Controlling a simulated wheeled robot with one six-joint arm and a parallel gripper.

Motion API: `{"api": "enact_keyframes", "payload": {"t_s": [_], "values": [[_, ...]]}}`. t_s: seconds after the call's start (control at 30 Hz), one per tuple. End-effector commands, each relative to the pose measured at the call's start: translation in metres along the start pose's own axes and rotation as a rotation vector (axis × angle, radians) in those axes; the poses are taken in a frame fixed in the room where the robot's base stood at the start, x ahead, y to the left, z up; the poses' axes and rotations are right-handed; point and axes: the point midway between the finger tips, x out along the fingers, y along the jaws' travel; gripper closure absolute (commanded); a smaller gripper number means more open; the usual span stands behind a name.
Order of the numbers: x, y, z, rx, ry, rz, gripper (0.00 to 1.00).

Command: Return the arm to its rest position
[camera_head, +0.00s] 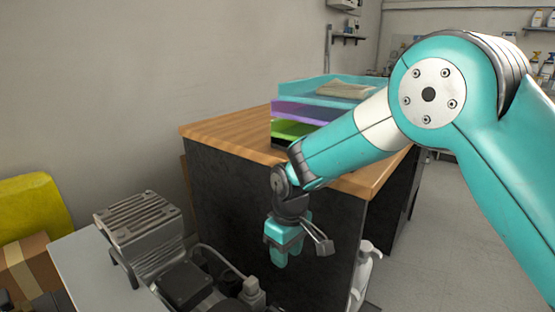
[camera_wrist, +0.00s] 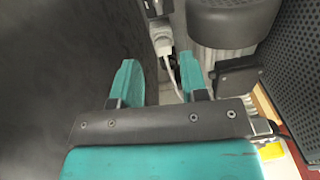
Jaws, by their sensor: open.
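My gripper (camera_head: 280,257) hangs downward from my bent teal arm in the head view, in front of the dark side of the wooden-topped cabinet (camera_head: 225,132). In the wrist view my gripper (camera_wrist: 160,85) shows two teal fingers spread apart with nothing held between them. A compressor (camera_head: 150,240) with a ribbed grey head stands to the left of my gripper in the head view. Parts of the compressor (camera_wrist: 228,25) also show at the upper right of the wrist view. A grey cable (camera_wrist: 165,48) lies beyond the gap between the fingers.
Stacked coloured trays (camera_head: 300,110) sit on the cabinet top, partly hidden by my arm. A white bottle (camera_head: 364,272) stands by the cabinet's right side. A yellow object (camera_head: 35,205) and a cardboard box (camera_head: 25,268) are at the far left. Grey floor (camera_head: 445,245) is open at right.

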Motion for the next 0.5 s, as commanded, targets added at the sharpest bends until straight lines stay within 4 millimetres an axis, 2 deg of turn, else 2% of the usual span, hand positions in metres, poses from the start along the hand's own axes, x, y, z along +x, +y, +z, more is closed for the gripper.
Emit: {"api": "enact_keyframes", "payload": {"t_s": [0.03,0.2,0.33,0.5], "values": [[-0.029,0.000,0.016,0.021,0.024,-0.014,0.60],[-0.101,-0.018,0.084,0.087,0.084,-0.078,0.60],[-0.139,-0.041,0.140,0.134,0.128,-0.125,0.60],[-0.162,-0.073,0.199,0.179,0.171,-0.171,0.60]]}}
